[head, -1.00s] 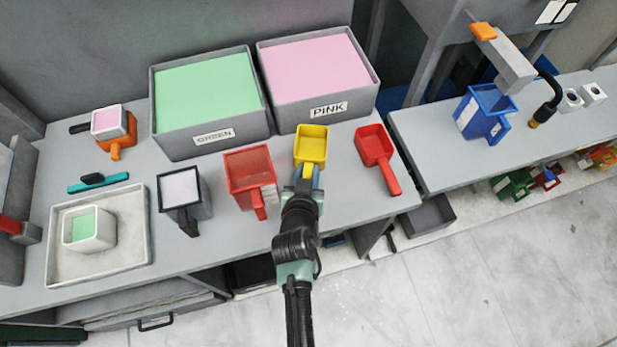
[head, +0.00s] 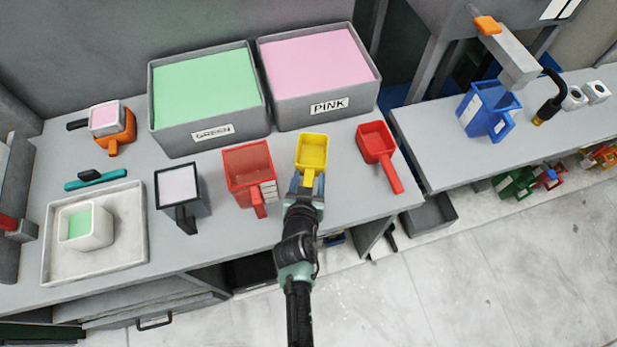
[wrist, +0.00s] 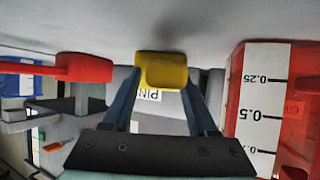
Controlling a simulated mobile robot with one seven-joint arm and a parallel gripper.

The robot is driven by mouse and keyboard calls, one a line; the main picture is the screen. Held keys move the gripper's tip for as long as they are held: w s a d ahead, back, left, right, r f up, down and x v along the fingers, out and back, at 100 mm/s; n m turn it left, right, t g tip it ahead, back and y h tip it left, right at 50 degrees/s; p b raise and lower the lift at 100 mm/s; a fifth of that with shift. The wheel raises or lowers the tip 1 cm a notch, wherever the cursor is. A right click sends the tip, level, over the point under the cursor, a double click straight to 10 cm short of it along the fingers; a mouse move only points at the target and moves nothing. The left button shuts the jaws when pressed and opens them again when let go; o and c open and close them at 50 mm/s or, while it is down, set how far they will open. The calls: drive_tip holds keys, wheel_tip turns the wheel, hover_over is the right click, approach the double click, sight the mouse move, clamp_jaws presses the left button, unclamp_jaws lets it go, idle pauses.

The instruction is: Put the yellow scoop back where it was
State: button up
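The yellow scoop (head: 312,150) is between the red measuring jug and the red scoop, in front of the pink bin. Its bowl points away from me and looks empty, and its handle points toward me. My gripper (head: 307,186) has a finger on each side of the handle and is shut on it. In the wrist view the yellow scoop (wrist: 162,70) fills the gap between my blue fingertips (wrist: 162,85). It is low over the bench top (head: 345,195), with a dark shadow beside it; I cannot tell whether it touches.
The red jug (head: 246,166) stands close on the left and the red scoop (head: 375,140) close on the right. Behind are the green bin (head: 205,140) and pink bin (head: 315,118). A dark-framed container (head: 182,190) and a tray (head: 125,260) are further left.

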drive_tip(key=shift+r, duration=0.15)
drive_tip(key=d+b+v, duration=0.1)
drive_tip(key=v, duration=1.1)
drive_tip(key=w+r+t, duration=0.3)
drive_tip(key=w+r, duration=0.1)
drive_tip(key=r, duration=0.9)
drive_tip(key=w+r+t, duration=0.2)
drive_tip(key=w+r, duration=0.2)
drive_tip(key=r, duration=0.8)
drive_tip(key=w+r+t, duration=0.3)
drive_tip(key=w+r, duration=0.1)
drive_tip(key=r, duration=0.9)
drive_tip(key=s+r+t, duration=0.3)
drive_tip(key=s+r, duration=0.3)
drive_tip(key=r, duration=0.7)
drive_tip(key=s+r+n+t, duration=0.1)
drive_tip(key=s+r+t, duration=0.3)
drive_tip(key=r, duration=1)
drive_tip(key=s+d, duration=0.1)
drive_tip(key=s, duration=0.1)
drive_tip(key=shift+s+r+y, duration=0.15)
drive_tip(key=shift+s+y, duration=0.2)
drive_tip(key=shift+y, duration=0.05)
